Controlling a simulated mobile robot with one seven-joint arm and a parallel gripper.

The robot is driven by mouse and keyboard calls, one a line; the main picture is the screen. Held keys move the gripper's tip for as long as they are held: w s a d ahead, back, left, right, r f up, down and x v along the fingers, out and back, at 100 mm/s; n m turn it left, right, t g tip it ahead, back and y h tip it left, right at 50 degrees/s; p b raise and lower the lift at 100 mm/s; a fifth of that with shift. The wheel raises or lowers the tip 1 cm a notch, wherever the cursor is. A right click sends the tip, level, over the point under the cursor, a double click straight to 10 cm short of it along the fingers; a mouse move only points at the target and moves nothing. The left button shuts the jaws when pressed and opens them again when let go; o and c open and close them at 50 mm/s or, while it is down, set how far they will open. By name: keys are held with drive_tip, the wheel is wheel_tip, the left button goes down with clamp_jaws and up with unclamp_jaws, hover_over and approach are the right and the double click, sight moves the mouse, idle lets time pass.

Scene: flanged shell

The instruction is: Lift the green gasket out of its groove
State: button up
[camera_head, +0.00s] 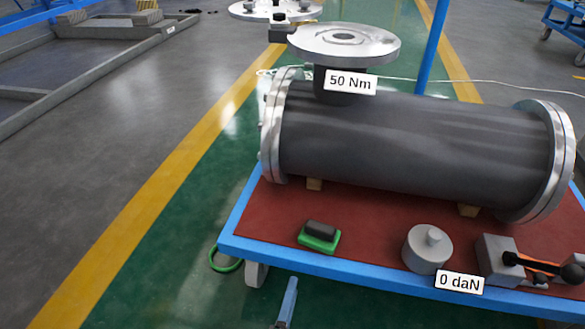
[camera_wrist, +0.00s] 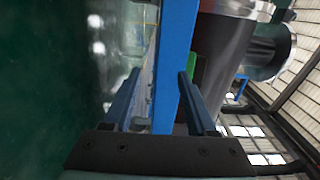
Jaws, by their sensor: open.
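A thin green ring (camera_head: 225,259), which looks like the gasket, shows at the front left corner of the cart, partly hidden by it. I cannot tell whether it hangs there or lies on the floor. The grey shell's upturned top flange (camera_head: 343,43) shows no green on its face. My gripper (camera_wrist: 159,72) is open and empty, its two fingers apart, with the cart's blue edge rail (camera_wrist: 174,75) seen between and beyond them. One finger seems to show low in the head view, in front of the cart. A green patch (camera_wrist: 196,66) shows beside the right finger.
The grey shell (camera_head: 410,140) lies on wooden blocks on the red-topped cart (camera_head: 380,215). A green block with a dark top (camera_head: 319,236), a grey weight (camera_head: 427,249) and a clamp-like device (camera_head: 500,260) stand along the front.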

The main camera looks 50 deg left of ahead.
drive_tip(key=shift+w, duration=0.15)
clamp_jaws()
idle(0.6)
drive_tip(key=shift+r, duration=0.1)
idle(0.8)
wheel_tip(320, 180, up, 3)
drive_tip(key=shift+f+p, duration=0.15)
drive_tip(key=shift+p, duration=1.1)
drive_tip(key=shift+f, duration=0.15)
drive_tip(key=c, duration=0.8)
unclamp_jaws()
drive_tip(key=o, duration=0.8)
